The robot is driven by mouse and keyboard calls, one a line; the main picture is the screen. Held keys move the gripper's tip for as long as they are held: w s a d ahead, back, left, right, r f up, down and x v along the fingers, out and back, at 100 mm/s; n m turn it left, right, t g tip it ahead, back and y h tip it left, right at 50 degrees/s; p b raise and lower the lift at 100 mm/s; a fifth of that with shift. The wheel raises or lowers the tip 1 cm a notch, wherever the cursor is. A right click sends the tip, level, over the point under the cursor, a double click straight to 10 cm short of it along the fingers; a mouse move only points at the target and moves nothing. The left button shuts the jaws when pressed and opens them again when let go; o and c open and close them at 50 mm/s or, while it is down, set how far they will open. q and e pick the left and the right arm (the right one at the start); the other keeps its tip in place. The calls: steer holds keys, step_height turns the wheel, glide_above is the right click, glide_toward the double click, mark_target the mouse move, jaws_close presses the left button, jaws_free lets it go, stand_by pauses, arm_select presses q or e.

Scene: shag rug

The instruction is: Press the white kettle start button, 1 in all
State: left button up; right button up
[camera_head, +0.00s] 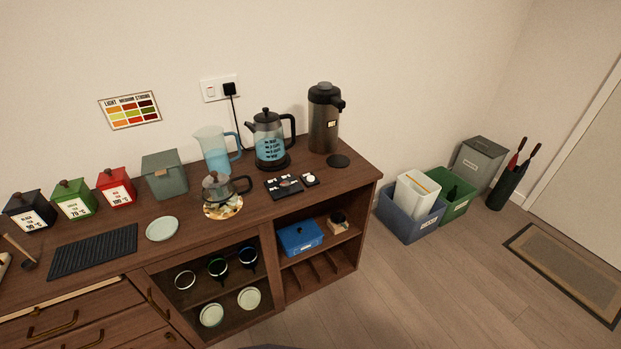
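A kettle (270,143) with a clear body holding blue liquid, a black lid and a black handle stands upright on a dark round base on the wooden cabinet top. In front of it and to its right, a small black pad (304,184) carries a white round button-like piece (311,177). Neither of my grippers is in view.
A glass teapot (217,186), a blue-tinted pitcher (214,149) and a tall dark dispenser (324,120) stand around the kettle. A black cord (233,112) hangs from the wall plug behind. Floor bins (411,216) stand right of the cabinet. The floor in front is clear.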

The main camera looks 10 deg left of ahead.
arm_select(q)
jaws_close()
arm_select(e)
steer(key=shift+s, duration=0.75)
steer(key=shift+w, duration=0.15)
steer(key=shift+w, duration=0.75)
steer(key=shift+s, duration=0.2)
